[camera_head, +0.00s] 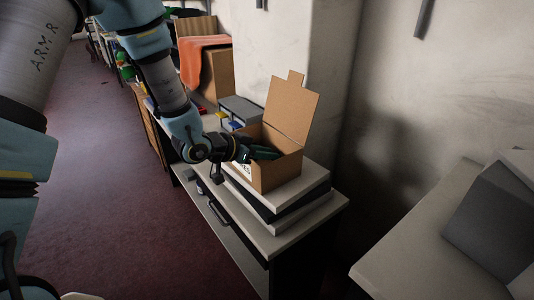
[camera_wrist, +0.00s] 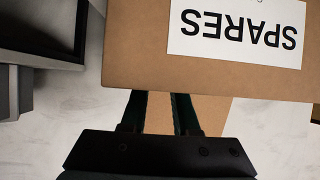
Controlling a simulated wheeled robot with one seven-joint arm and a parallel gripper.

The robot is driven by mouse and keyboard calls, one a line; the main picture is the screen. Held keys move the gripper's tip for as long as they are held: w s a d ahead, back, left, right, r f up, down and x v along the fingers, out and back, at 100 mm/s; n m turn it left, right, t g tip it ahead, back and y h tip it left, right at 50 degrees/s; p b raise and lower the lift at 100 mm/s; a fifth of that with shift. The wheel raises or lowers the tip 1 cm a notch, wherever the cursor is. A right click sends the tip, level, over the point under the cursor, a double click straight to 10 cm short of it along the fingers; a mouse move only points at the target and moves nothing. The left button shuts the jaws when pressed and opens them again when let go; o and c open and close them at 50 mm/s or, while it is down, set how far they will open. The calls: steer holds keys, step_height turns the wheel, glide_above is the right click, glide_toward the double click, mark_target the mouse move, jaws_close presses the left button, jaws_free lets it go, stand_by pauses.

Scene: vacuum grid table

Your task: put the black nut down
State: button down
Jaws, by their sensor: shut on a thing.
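My gripper (camera_head: 264,153) reaches from the left over the near side of an open cardboard box (camera_head: 284,175), with its fingers inside the box opening. In the wrist view the two dark green fingers (camera_wrist: 159,112) pass behind the box wall, which has a white label reading SPARES (camera_wrist: 236,32), upside down. The fingertips are hidden by that wall. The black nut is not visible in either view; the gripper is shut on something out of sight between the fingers.
The box stands on stacked flat cases (camera_head: 292,197) on a cabinet (camera_head: 308,228). Its lid (camera_head: 296,112) stands up at the back. A grey bin (camera_head: 241,109) and an orange cloth (camera_head: 203,50) are farther back. A pale wall is close on the right; open floor (camera_head: 120,190) lies left.

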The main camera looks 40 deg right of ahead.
steer(key=shift+f, duration=0.25)
steer(key=shift+f+b, duration=0.5)
steer(key=shift+f, duration=0.05)
steer(key=shift+f, duration=0.1)
steer(key=c, duration=0.7)
jaws_free()
steer(key=shift+a+f, duration=0.1)
steer(key=shift+f, duration=0.05)
steer(key=shift+o, duration=0.2)
